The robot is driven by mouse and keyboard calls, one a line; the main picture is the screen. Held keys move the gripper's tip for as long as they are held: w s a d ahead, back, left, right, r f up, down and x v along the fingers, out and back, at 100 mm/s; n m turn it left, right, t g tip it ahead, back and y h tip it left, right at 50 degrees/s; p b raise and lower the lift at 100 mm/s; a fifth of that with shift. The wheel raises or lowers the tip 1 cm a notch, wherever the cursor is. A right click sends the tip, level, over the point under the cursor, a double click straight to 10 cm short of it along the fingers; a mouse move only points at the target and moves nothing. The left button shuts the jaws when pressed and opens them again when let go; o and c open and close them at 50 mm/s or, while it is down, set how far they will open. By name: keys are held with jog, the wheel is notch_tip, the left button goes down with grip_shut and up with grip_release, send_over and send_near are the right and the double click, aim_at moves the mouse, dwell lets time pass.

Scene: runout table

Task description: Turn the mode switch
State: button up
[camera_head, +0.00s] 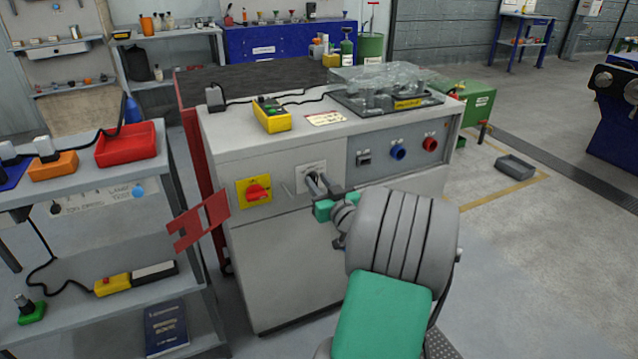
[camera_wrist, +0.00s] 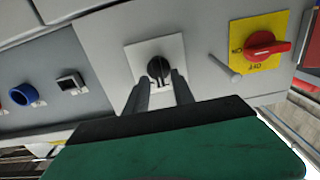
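The mode switch, a black rotary knob (camera_wrist: 158,68) on a white square plate (camera_wrist: 172,50), is on the grey cabinet's front panel in the wrist view. In the head view its plate (camera_head: 314,167) shows, but the knob is mostly hidden by my fingers. My gripper (camera_head: 318,179) reaches the panel from the front. In the wrist view the two dark fingers of my gripper (camera_wrist: 160,77) stand apart, one on each side of the knob's lower part. A gap shows beside the knob; I cannot tell whether either finger touches it.
A red knob on a yellow plate (camera_head: 254,191) is left of the switch in the head view. A small peg (camera_wrist: 222,64) sticks out between them. A blue button (camera_head: 397,152) and a red button (camera_head: 429,144) are to the right. A shelf (camera_head: 96,197) stands left.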

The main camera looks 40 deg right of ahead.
grip_shut()
jog(key=shift+m, duration=0.4)
jog(key=m, duration=0.3)
jog(key=shift+s+d+m, duration=0.1)
jog(key=shift+d+m, duration=0.1)
jog(key=shift+m, duration=0.1)
jog(key=shift+d+f+m+p, duration=0.1)
jog(key=shift+m+p, duration=0.35)
jog(key=shift+m, duration=0.65)
jog(key=shift+d+f+m+p, duration=0.1)
jog(key=shift+m+p, duration=0.3)
jog(key=shift+m, duration=0.7)
jog(key=shift+o, duration=0.6)
grip_release()
